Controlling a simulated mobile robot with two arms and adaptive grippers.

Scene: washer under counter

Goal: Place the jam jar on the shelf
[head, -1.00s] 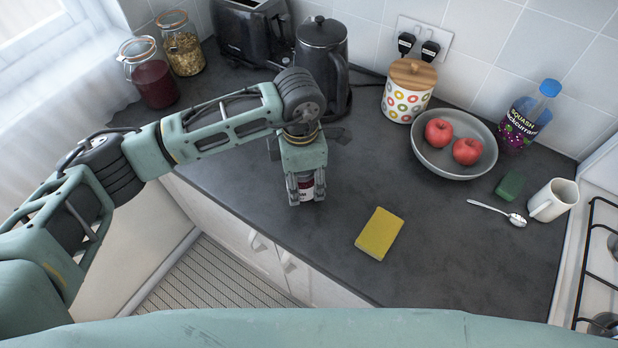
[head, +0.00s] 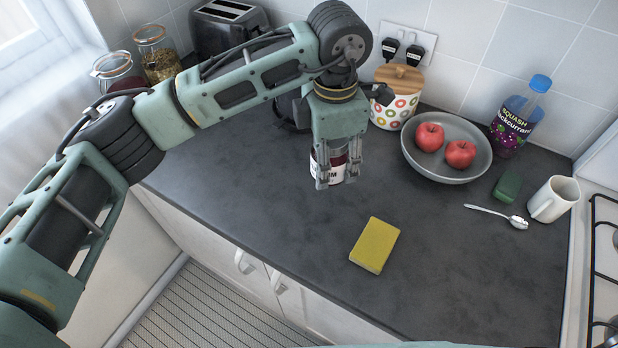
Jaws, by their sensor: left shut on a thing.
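The jam jar (head: 331,166) has dark red contents and a white label with dark letters, partly covered by the fingers. My left gripper (head: 338,172) points down and is shut on the jam jar, holding it above the dark worktop (head: 240,200). The gripper hides the top of the jar. No shelf shows in the head view. My right gripper is not in view.
A yellow sponge (head: 375,245) lies in front. A grey bowl (head: 447,178) with two apples, a squash bottle (head: 519,115), a spoon (head: 497,216) and a white mug (head: 553,199) stand right. A spotted canister (head: 394,110), toaster (head: 228,28) and glass jars (head: 157,53) stand behind.

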